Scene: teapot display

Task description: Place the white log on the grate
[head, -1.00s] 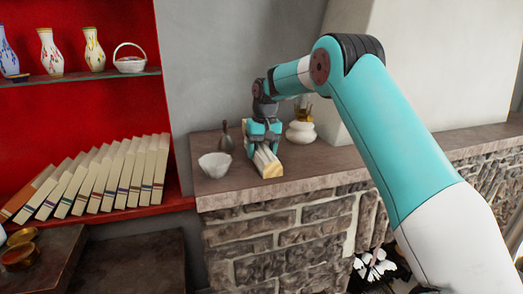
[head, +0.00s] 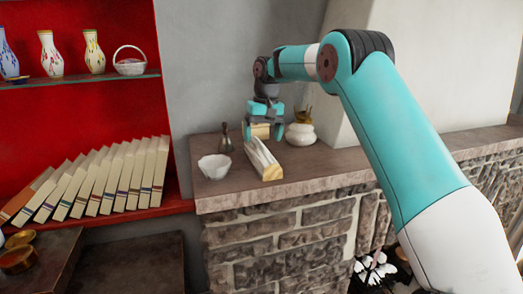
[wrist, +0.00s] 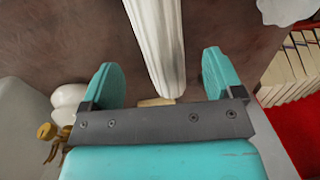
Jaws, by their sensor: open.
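The white log (head: 263,158), ridged with a pale wooden end, lies on the stone ledge (head: 330,171). My gripper (head: 264,131) is open above the log's far end, in the head view. In the wrist view the log (wrist: 157,38) runs between the two teal fingers of my gripper (wrist: 161,72), with gaps on both sides. A small tan piece shows by the log's near end there; I cannot tell whether it is part of it. White pieces (head: 375,268) show in the dark opening below the ledge. I cannot make out the grate.
A white bowl (head: 214,167) stands left of the log, and a dark bell-like item (head: 226,142) behind the bowl. A white pot (head: 300,133) is close to the gripper's right. Books (head: 120,178) lean on the red shelf. The ledge is clear to the right.

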